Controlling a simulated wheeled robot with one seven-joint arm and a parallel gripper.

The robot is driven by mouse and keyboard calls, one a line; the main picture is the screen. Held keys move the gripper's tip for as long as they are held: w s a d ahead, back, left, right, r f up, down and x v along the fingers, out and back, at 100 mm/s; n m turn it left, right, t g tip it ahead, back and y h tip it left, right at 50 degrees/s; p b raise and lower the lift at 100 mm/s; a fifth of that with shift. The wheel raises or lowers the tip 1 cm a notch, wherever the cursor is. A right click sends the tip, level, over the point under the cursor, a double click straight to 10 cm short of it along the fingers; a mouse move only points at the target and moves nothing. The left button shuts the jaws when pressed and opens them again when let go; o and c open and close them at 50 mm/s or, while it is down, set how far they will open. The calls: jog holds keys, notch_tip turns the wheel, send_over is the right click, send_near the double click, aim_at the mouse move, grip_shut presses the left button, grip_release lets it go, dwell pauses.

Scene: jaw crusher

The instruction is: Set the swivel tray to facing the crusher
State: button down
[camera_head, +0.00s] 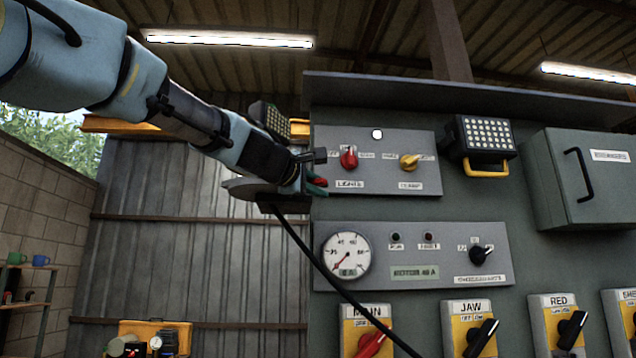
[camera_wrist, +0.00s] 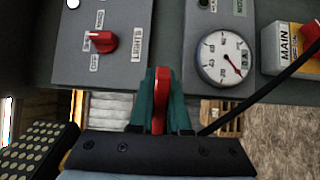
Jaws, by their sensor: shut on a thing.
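My gripper (camera_head: 318,184) is at the left edge of the grey control cabinet, below and left of the red lights knob. Its green fingers (camera_wrist: 160,98) are shut on a narrow red piece, which stands upright between them in the wrist view (camera_wrist: 161,88). I cannot tell whether this red piece belongs to the swivel tray. A grey rounded plate (camera_head: 242,187) shows just left of the gripper in the head view, partly hidden by my arm. I cannot tell whether it is the tray. No tray is clearly visible, and its facing cannot be read.
The upper panel has a red lights knob (camera_head: 348,158) and a yellow knob (camera_head: 409,162). A round gauge (camera_head: 346,255) is below. A black cable (camera_head: 305,252) hangs across the cabinet's left side. A lamp (camera_head: 270,118) stands close behind my wrist.

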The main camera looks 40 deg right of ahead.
jog(key=shift+w+d, duration=0.1)
dwell(0.4)
jog(key=c, duration=0.9)
grip_release()
jog(key=b+v, duration=0.4)
jog(key=v, duration=0.6)
jog(key=shift+s+a, duration=0.2)
jog(key=shift+a, duration=0.15)
